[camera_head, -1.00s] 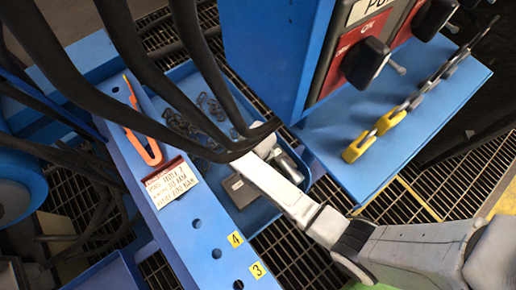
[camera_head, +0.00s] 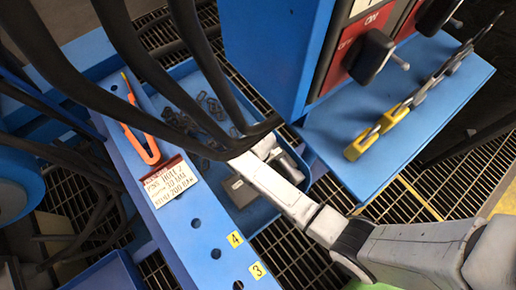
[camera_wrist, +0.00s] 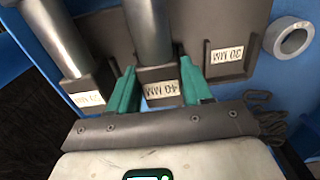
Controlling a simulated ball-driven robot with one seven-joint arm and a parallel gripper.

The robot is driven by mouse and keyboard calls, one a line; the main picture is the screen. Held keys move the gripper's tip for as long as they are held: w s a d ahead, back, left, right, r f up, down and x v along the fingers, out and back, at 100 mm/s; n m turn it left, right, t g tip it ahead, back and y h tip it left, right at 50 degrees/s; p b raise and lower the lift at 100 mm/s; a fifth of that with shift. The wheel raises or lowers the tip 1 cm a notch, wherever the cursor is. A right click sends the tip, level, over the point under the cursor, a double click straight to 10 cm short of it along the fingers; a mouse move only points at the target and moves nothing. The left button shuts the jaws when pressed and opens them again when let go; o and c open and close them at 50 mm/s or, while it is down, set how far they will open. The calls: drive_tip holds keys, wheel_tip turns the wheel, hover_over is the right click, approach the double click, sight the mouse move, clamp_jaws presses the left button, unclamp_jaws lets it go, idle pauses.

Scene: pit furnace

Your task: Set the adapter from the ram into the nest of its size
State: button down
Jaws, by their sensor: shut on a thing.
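In the wrist view my gripper (camera_wrist: 158,78) has its two green fingers closed on either side of a grey metal cylinder, the adapter (camera_wrist: 148,30). The adapter's lower end is at the middle nest (camera_wrist: 160,75), labelled 40 MM upside down. I cannot tell whether it is fully seated. The left nest (camera_wrist: 88,82) has another grey cylinder (camera_wrist: 62,40) in it, its label hard to read. The right nest (camera_wrist: 226,70), whose label appears to read 30 MM, looks empty. In the head view hoses and my arm hide the gripper.
A grey ring (camera_wrist: 290,38) lies right of the nests. Black hoses (camera_head: 150,70) cross above.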

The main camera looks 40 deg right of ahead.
drive_tip(key=shift+w+r, duration=0.1)
drive_tip(key=shift+c, duration=2)
unclamp_jaws()
wheel_tip(320, 180, up, 11)
drive_tip(key=p, duration=0.5)
